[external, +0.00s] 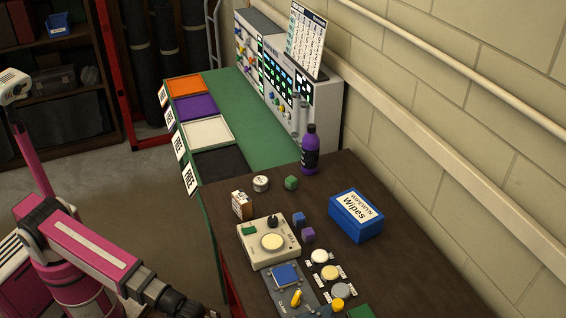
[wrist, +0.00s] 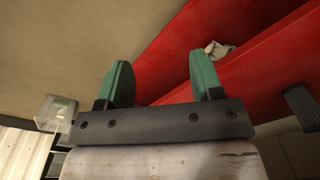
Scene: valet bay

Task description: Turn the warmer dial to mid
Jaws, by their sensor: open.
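The warmer (external: 257,254), a beige box with a round cream plate (external: 272,241), stands on the dark brown bench top. Its small dark dial (external: 272,221) is at the back of its top face; its setting is too small to read. A green patch shows on the warmer's left side. My gripper (wrist: 161,66) is open and empty in the wrist view, its two green fingers wide apart. In the external view my pink arm reaches to the bottom edge, below and left of the warmer, and the fingertips are not visible there. The wrist view shows no dial.
A blue wipes box (external: 356,216), purple bottle (external: 310,152), round tin (external: 261,183) and several small cubes stand around the warmer. A control panel (external: 292,290) with knobs lies in front. The wrist view shows red panels (wrist: 240,65) close behind the fingers.

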